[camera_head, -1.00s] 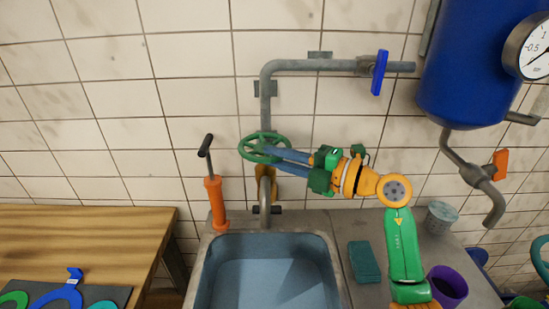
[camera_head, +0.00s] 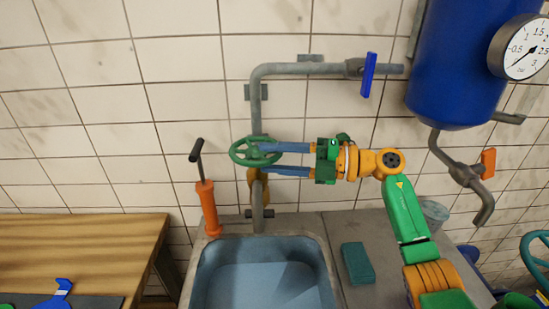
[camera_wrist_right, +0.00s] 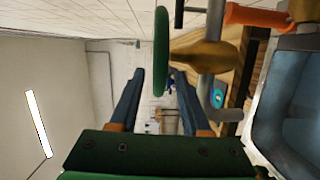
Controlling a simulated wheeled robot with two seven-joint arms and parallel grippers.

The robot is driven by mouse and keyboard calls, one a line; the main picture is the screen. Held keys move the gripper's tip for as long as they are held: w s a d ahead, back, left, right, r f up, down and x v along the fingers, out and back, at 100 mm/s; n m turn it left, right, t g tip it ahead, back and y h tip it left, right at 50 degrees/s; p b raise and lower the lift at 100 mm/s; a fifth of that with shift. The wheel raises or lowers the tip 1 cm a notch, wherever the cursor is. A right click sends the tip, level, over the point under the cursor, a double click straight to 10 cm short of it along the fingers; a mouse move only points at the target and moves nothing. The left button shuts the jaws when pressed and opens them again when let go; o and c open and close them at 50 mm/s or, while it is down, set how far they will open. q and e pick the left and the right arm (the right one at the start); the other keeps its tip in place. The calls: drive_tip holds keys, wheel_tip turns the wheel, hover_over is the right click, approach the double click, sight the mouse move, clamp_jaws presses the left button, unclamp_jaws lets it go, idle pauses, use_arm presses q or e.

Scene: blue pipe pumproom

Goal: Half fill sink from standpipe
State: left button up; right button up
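The standpipe (camera_head: 258,105) runs down the tiled wall behind the sink (camera_head: 320,262), with a green handwheel (camera_head: 240,160) on it. The handwheel shows edge-on in the right wrist view (camera_wrist_right: 161,45). My right gripper (camera_head: 270,159) is open, its two blue fingers apart and pointing left at the wheel's right side. In the right wrist view, the wheel's lower rim lies between the fingertips (camera_wrist_right: 160,82); I cannot tell whether they touch it. The spout (camera_head: 258,192) ends over the sink's back edge. I see no clear stream, and the water level is unclear. My left gripper is out of view.
An orange hand pump (camera_head: 209,208) stands at the sink's back left. A teal sponge (camera_head: 358,263) lies on the right counter. A blue-handled valve (camera_head: 369,75) is on the upper pipe, beside a blue tank (camera_head: 455,70). A wooden table (camera_head: 75,245) is at left.

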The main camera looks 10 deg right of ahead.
drive_tip(key=b+v, duration=0.3)
drive_tip(key=v, duration=0.4)
drive_tip(key=shift+r, duration=0.1)
idle(3.4)
